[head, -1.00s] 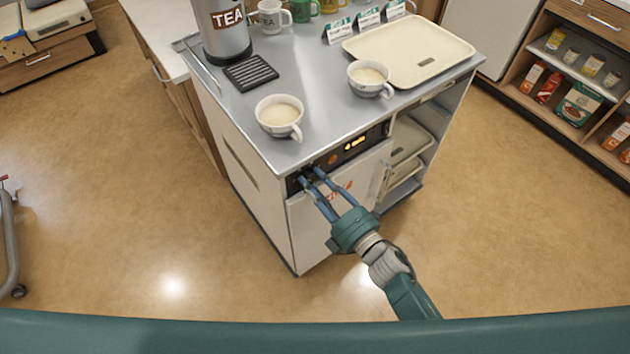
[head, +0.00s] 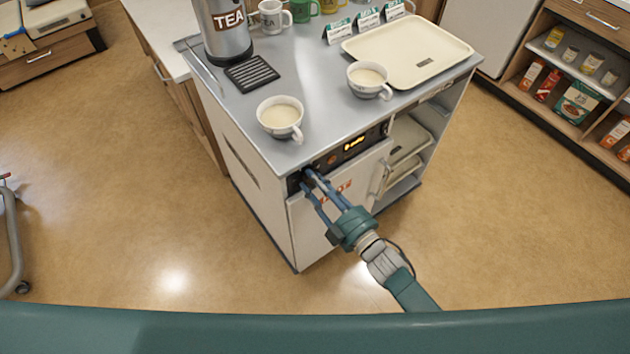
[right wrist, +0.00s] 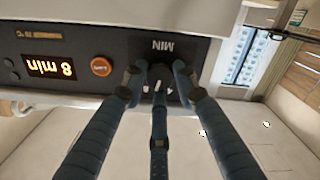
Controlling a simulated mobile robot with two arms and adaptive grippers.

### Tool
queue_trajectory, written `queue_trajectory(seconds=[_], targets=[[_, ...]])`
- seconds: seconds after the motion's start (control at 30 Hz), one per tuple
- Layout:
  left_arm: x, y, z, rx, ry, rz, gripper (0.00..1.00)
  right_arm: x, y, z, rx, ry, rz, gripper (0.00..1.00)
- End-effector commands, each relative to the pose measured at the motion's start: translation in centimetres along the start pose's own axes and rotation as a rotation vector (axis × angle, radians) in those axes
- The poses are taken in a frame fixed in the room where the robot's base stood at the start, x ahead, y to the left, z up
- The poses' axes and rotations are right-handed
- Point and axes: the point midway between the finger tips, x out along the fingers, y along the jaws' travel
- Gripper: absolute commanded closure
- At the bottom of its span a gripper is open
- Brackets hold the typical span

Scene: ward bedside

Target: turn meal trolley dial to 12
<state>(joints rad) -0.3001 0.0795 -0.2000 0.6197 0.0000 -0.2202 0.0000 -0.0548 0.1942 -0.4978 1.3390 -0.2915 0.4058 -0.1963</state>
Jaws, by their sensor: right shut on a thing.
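The meal trolley (head: 262,205) stands in the middle of the head view, with a dark control panel along its top front edge. My right gripper (head: 309,179) reaches that panel at its left end. In the right wrist view my right gripper (right wrist: 160,84) is shut on the dark dial (right wrist: 160,73), whose body and pointer are mostly hidden by the fingers. The word MIN shows upside down beside the dial. The lit display (right wrist: 50,67) also appears upside down and reads 8 min. My left gripper is not in view.
Two filled cups (head: 280,117) (head: 368,80) stand on the trolley top near its front edge. A cream tray (head: 410,50), a tea urn (head: 222,32) and a black drip grate (head: 251,73) are behind them. An orange button (right wrist: 101,66) sits between display and dial. The floor in front is clear.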

Motion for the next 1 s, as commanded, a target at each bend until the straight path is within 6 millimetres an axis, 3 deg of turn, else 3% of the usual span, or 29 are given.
queue_trajectory(seconds=[1.0], targets=[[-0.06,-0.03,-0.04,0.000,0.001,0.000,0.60,-0.07,-0.11,0.21,0.963,-0.004,-0.001,0.97]])
